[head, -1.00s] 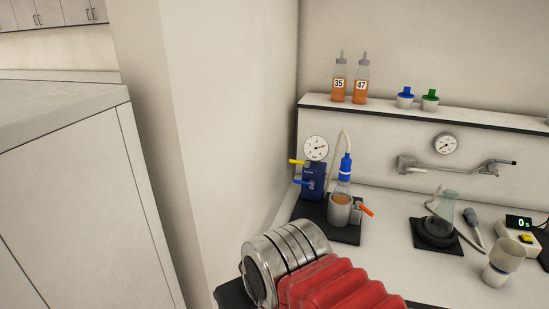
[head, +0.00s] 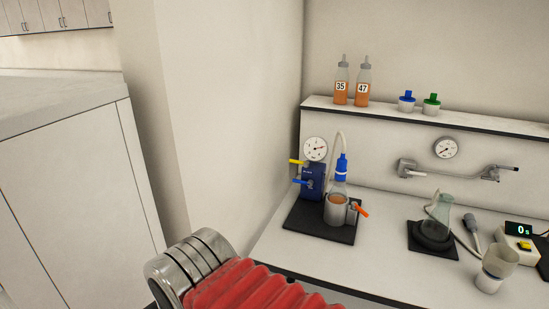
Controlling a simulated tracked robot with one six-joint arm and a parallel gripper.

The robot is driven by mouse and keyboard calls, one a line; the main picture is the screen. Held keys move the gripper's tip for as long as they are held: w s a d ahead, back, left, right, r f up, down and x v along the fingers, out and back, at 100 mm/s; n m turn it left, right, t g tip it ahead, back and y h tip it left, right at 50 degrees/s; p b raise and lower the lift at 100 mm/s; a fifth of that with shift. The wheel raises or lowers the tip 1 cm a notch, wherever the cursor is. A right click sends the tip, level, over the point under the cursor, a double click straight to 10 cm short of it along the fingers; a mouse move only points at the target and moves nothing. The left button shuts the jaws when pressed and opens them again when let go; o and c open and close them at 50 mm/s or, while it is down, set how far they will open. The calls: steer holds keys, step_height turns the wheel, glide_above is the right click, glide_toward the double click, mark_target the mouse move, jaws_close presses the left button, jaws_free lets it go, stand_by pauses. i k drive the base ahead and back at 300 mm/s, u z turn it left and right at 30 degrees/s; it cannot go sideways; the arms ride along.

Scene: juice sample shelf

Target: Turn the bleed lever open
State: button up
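A blue pump block (head: 313,181) with a round gauge (head: 316,149) on top stands on a black mat at the back of the bench. A yellow lever (head: 297,162) and a blue lever (head: 302,181) stick out from its left side. An orange lever (head: 361,210) sits at the right of a metal cup (head: 337,210) holding a bottle with orange liquid and a blue cap (head: 342,167). I cannot tell from the picture which lever is the bleed lever. My gripper is not in view; only my red and silver arm shows at the bottom, apart from the levers.
A shelf (head: 470,129) above holds bottles 35 (head: 341,87) and 47 (head: 363,89) and two capped cups. A flask (head: 438,220), a cup (head: 496,268) and a timer (head: 520,241) stand to the right. A wall column (head: 225,110) is at left.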

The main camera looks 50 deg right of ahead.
mark_target(307, 164)
steer(key=u, duration=0.65)
steer(key=k, duration=0.95)
steer(key=z, duration=1.75)
steer(key=i, duration=0.85)
steer(key=z, duration=0.05)
